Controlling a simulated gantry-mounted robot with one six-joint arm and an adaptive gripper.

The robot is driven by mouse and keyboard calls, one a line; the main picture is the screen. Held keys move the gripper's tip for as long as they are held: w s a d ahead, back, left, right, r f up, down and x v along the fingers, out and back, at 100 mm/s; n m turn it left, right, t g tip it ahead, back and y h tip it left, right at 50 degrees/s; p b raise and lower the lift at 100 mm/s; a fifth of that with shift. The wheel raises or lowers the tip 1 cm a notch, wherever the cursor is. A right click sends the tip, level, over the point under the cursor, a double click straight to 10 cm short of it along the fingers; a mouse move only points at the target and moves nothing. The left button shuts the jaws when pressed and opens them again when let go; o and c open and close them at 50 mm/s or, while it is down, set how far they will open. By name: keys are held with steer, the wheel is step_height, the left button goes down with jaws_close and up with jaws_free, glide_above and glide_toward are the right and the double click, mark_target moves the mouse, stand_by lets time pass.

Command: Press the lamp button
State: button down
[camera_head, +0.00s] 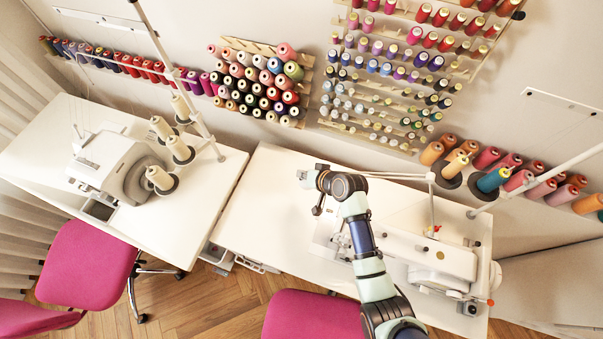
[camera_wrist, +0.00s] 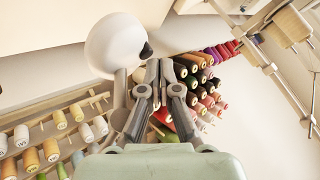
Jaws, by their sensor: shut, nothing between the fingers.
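In the wrist view, a white rounded lamp head (camera_wrist: 112,45) on a pale stem is close, to the left of my fingers. Its small black button (camera_wrist: 146,50) faces right and lies just beside my fingertips. I cannot tell whether they touch. My gripper (camera_wrist: 159,64) has its two grey fingers together and empty. In the head view, my gripper (camera_head: 303,175) points left above the right sewing table (camera_head: 262,195). The lamp head is not clear there. A thin white arm (camera_head: 405,177) runs behind my wrist, perhaps the lamp's.
A sewing machine (camera_head: 440,257) stands under my arm at the right. An overlocker (camera_head: 118,165) with thread cones stands on the left table (camera_head: 195,225). Thread racks (camera_head: 262,83) line the wall. Pink chairs (camera_head: 90,262) stand in front. The right table's left part is bare.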

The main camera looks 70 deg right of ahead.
step_height(320, 180, up, 6)
steer(key=p, duration=0.5)
steer(key=shift+f, duration=0.15)
steer(key=shift+w, duration=0.1)
steer(key=w+a+r+n+t+y, duration=0.1)
steer(key=w+a+r+n, duration=0.4)
steer(key=w+a+r, duration=0.55)
steer(key=a+r+n+t+y, duration=0.1)
steer(key=a+r+n, duration=0.2)
steer(key=a+r, duration=0.3)
steer(key=a+r+n+t+y, duration=0.1)
steer(key=a+r+n, duration=0.2)
steer(key=a, duration=1)
steer(key=a+r+n+t, duration=0.1)
steer(key=a+r+n, duration=0.1)
steer(key=a+r, duration=0.7)
steer(key=shift+s+a+r+n+y, duration=0.15)
steer(key=shift+s+r+n+y, duration=0.1)
steer(key=shift+r+n+y, duration=0.25)
